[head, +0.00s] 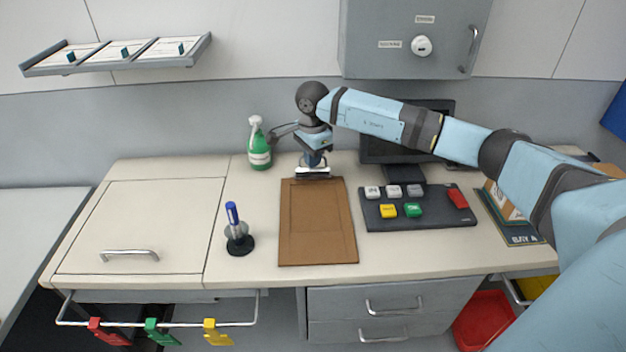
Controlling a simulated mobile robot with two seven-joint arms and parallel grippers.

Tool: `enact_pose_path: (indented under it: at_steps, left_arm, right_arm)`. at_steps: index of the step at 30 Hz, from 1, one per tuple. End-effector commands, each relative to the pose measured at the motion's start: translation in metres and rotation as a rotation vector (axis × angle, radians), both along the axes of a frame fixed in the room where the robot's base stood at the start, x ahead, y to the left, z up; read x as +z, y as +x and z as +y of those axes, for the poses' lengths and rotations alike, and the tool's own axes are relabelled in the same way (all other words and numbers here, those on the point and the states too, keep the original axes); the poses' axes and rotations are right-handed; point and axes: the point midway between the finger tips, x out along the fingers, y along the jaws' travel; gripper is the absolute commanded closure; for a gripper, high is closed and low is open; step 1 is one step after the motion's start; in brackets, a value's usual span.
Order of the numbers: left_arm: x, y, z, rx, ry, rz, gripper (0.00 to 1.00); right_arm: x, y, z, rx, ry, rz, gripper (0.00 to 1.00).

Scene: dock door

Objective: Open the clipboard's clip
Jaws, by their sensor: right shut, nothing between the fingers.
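The brown clipboard (318,225) lies flat on the desk, with its short edge toward the back wall. Its metal clip (312,171) is at the far end. My right gripper (313,162) points down right at the clip, with its fingers shut and nothing between them. The gripper hides part of the clip, so I cannot tell whether it touches it or whether the clip is raised. My left gripper is not in view.
A green bottle (259,145) stands left of the gripper. A blue pen in a dark holder (239,243) stands left of the clipboard. A button panel (417,222) lies to the right, before a monitor (372,150). The desk's left part (140,220) is clear.

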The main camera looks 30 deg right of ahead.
Motion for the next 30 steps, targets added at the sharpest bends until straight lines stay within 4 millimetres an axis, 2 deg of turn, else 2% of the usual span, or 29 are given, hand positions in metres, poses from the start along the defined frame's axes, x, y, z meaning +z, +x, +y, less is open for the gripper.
enact_pose_path:
  at_steps: [1, 30]
  left_arm:
    - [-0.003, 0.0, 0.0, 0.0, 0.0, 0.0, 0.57]
    - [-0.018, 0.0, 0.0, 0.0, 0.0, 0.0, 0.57]
  right_arm:
    - [-0.007, 0.0, -0.003, -0.005, -0.007, 0.005, 1.0]
    - [-0.014, 0.018, -0.014, -0.004, -0.008, 0.011, 1.0]
